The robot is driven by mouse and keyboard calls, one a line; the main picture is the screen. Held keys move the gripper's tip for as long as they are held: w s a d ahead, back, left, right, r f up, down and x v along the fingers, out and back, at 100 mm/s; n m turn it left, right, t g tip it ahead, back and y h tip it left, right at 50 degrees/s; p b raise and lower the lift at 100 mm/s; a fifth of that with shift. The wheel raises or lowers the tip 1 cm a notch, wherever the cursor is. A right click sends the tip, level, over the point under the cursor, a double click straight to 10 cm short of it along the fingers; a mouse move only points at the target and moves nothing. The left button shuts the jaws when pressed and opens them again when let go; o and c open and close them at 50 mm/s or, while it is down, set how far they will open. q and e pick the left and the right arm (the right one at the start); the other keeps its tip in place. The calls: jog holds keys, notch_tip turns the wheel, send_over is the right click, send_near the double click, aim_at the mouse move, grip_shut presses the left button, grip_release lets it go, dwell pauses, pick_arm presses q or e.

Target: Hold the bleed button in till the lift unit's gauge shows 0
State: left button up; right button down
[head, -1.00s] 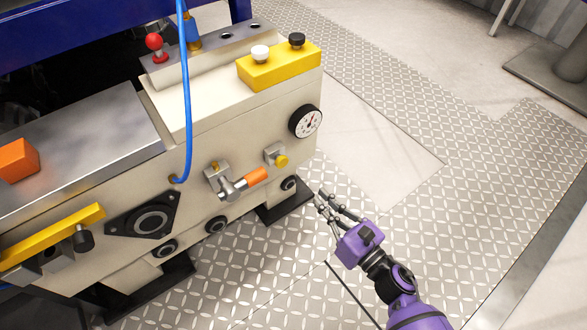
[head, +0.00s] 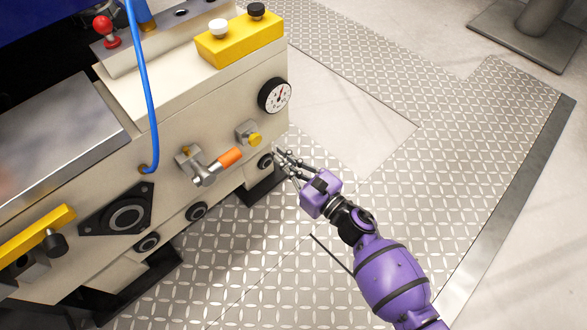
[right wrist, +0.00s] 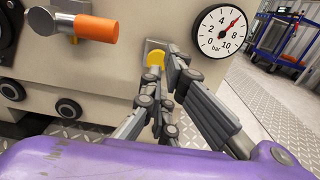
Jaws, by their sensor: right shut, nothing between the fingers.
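The lift unit (head: 175,115) is a cream machine at the left of the head view. Its bleed button (head: 255,139) is a yellow knob on a metal block on the front face; it also shows in the right wrist view (right wrist: 154,59), partly covered by my fingers. The round white gauge (head: 276,95) is above and right of it. In the right wrist view its red needle (right wrist: 235,22) points near 6 bar. My right gripper (head: 281,160) is shut and empty, its fingertips just below and right of the button. I cannot tell whether they touch it. My left gripper is out of view.
An orange-handled lever (head: 229,157) juts out just left of the button. A blue hose (head: 148,95) hangs down the front. A yellow block with two knobs (head: 240,39) sits on top. The tread-plate floor on the right is clear.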

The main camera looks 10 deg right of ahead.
aim_at(256, 138)
jog(key=b+x, duration=0.1)
jog(key=x, duration=0.6)
jog(key=shift+w+a, duration=0.2)
jog(key=shift+w, duration=0.05)
jog(key=shift+a, duration=0.1)
